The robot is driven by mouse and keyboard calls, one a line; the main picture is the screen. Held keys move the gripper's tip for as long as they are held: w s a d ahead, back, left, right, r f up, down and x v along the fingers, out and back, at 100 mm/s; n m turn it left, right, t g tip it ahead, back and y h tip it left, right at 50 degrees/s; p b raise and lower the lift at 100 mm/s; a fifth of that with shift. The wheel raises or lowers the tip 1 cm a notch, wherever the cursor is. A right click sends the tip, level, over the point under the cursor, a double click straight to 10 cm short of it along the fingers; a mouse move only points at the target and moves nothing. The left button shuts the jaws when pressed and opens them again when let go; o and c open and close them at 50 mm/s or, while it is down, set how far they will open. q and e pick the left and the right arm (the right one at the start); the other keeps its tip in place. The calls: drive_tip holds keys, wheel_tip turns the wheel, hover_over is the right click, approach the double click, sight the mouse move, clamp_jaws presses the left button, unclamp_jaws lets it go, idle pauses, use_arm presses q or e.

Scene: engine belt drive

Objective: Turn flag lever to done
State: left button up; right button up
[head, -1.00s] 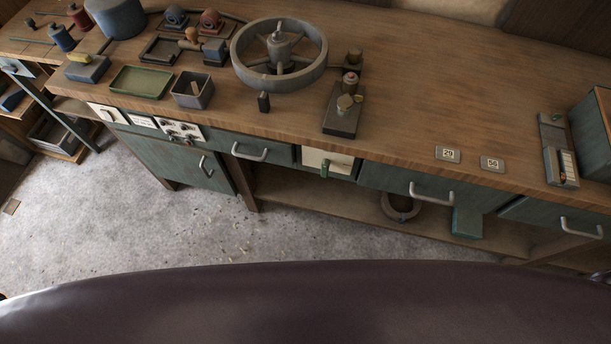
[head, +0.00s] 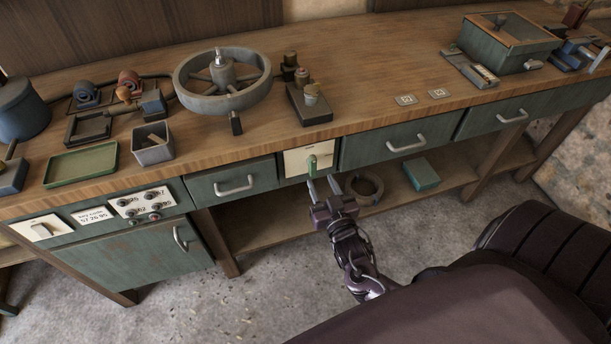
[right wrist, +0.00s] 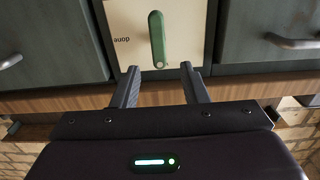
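The green flag lever (head: 311,165) sits on a cream panel (head: 296,164) in the bench front, between two drawers. In the right wrist view the lever (right wrist: 157,38) stands near upright on the panel (right wrist: 128,22), and the word "done" shows to its left, upside down. My right gripper (head: 322,185) is just in front of and below the lever. In the right wrist view its two fingers (right wrist: 160,88) are apart with nothing between them, and the lever's near end lies just beyond the fingertips. My left gripper is not in view.
Drawer handles (head: 236,186) (head: 407,144) stick out on both sides of the panel. A shelf below holds a grey ring (head: 364,187) and a teal box (head: 421,174). A large wheel (head: 222,82) and a small block with knobs (head: 309,104) stand on the bench above.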

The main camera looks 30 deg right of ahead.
sight(314, 166)
drive_tip(key=x, duration=0.5)
drive_tip(key=shift+w+d, duration=0.2)
drive_tip(key=shift+w, duration=0.15)
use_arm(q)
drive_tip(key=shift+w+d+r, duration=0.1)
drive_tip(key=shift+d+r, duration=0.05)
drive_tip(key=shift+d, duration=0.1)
use_arm(e)
drive_tip(key=shift+w+d, duration=0.1)
drive_tip(key=shift+w, duration=0.45)
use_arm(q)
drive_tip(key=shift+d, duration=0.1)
use_arm(e)
clamp_jaws()
